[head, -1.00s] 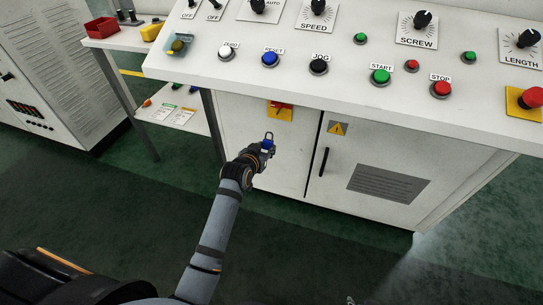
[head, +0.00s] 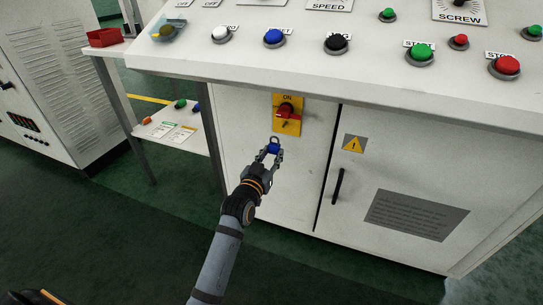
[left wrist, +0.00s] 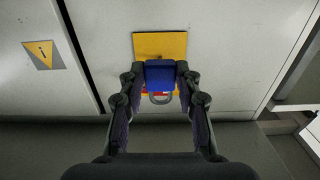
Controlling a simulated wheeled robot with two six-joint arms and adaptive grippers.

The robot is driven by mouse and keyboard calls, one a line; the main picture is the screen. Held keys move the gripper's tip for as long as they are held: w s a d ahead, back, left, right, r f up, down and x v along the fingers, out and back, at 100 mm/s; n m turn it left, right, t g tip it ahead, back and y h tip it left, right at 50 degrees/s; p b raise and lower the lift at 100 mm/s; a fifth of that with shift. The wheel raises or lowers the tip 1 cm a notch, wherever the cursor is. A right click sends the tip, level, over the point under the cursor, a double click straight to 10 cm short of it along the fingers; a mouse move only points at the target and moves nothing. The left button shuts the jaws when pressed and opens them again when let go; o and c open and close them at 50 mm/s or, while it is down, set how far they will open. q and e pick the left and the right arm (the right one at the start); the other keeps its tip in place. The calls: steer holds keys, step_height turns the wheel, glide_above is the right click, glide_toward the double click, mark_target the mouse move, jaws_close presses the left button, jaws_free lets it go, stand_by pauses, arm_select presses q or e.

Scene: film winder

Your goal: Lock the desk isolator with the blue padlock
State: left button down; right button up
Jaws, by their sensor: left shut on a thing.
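The blue padlock (head: 272,149) is held in my left gripper (head: 270,156), just below the desk isolator. Its shackle points up in the head view. In the left wrist view the padlock (left wrist: 160,75) sits between the two fingertips, with its grey shackle toward the bottom of the picture. The desk isolator has a yellow plate (head: 294,124) and a red handle (head: 287,111) on the cabinet front; "ON" is legible at its top. In the left wrist view the padlock hides most of the red handle in front of the yellow plate (left wrist: 160,45). The padlock appears apart from the isolator. My right gripper is not in view.
The control desk (head: 190,75) with buttons overhangs the isolator. A cabinet door with a black handle (head: 337,186) and a warning sign (head: 354,144) is to the right. A side shelf (head: 180,136) with tags stands left. The floor before the cabinet is open.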

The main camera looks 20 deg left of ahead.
arm_select(q)
steer(key=shift+w, duration=0.2)
steer(key=w, duration=0.3)
steer(key=shift+w, duration=0.2)
steer(key=shift+w+d, duration=0.1)
steer(key=shift+w, duration=0.75)
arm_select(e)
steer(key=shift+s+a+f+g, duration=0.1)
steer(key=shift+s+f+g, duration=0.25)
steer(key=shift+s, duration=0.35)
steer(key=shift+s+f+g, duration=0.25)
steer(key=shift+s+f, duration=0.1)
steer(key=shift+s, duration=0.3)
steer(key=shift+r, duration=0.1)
arm_select(q)
steer(key=shift+p, duration=0.5)
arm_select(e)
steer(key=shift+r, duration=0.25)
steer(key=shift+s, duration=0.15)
arm_select(q)
steer(key=shift+p, duration=0.45)
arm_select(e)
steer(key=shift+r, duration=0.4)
